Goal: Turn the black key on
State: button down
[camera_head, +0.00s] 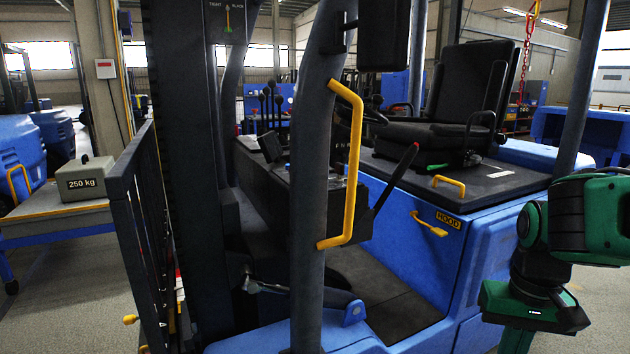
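I cannot make out the black key in this view. A blue forklift (490,225) fills the middle and right. Its dark control console (275,185) sits behind the grey front post, with several black levers on top and small coloured details near the post. The post and its yellow grab handle (350,160) hide part of the console. My green and black arm is at the right edge, in front of the forklift's side and apart from the console. Its fingers are not in the picture.
A black seat (455,95) stands behind the console. A lever with a red tip (400,170) leans out beside it. The dark mast and a black rail (130,215) block the left. A 250 kg weight (86,178) rests on a table. Floor (60,290) is clear at lower left.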

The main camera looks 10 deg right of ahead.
aim_at(340, 167)
jog(key=k, duration=0.5)
jog(key=z, duration=0.7)
jog(key=i, duration=1.65)
jog(key=u, duration=0.55)
